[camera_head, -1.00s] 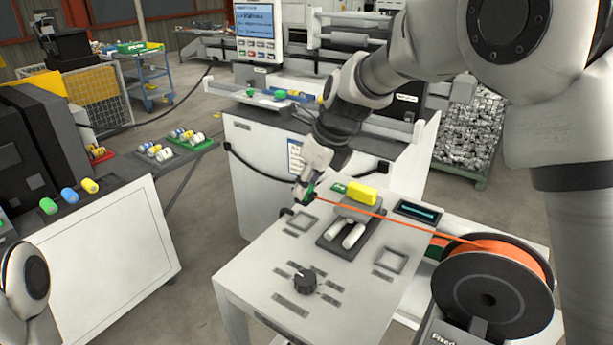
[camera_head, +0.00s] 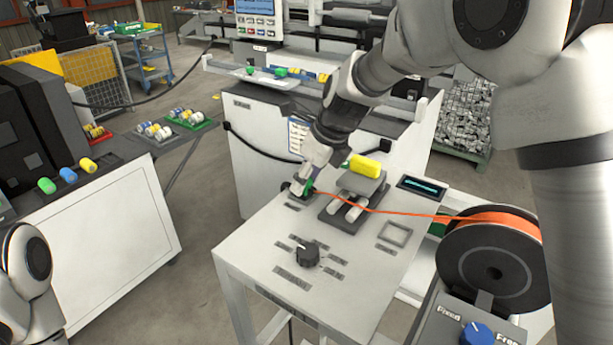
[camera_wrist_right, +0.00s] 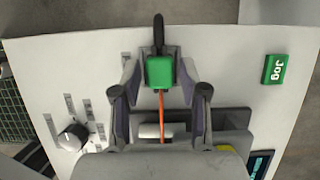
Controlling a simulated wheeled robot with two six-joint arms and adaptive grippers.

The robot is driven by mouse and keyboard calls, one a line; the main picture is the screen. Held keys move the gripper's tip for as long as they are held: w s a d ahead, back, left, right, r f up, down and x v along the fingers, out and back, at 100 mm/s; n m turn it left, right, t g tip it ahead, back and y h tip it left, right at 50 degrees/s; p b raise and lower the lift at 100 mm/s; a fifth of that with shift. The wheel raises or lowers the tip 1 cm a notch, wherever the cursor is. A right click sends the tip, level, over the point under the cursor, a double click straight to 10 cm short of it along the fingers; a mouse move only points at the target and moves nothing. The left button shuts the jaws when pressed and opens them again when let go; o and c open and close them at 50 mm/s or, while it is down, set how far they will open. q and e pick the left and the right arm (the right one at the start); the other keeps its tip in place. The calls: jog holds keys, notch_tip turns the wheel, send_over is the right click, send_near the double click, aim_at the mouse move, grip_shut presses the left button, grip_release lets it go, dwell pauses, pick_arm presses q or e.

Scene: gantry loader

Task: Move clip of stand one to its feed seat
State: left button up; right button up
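The green clip (camera_head: 309,187) is at the far left part of the white table top (camera_head: 250,248); it also shows in the right wrist view (camera_wrist_right: 160,72). An orange line runs from the clip, sagging, to the orange spool (camera_head: 492,226) at the right.
A grey block with white rollers (camera_head: 343,210) and a yellow piece (camera_head: 365,166) stands beside the clip. A black knob (camera_head: 306,254), an empty square frame (camera_head: 394,234) and a display (camera_head: 422,187) are on the table.

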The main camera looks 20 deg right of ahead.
jog(key=shift+r, duration=0.1)
jog(key=v, duration=1.1)
jog(key=shift+r, duration=0.4)
jog(key=shift+s+d, duration=0.1)
jog(key=shift+s, duration=0.1)
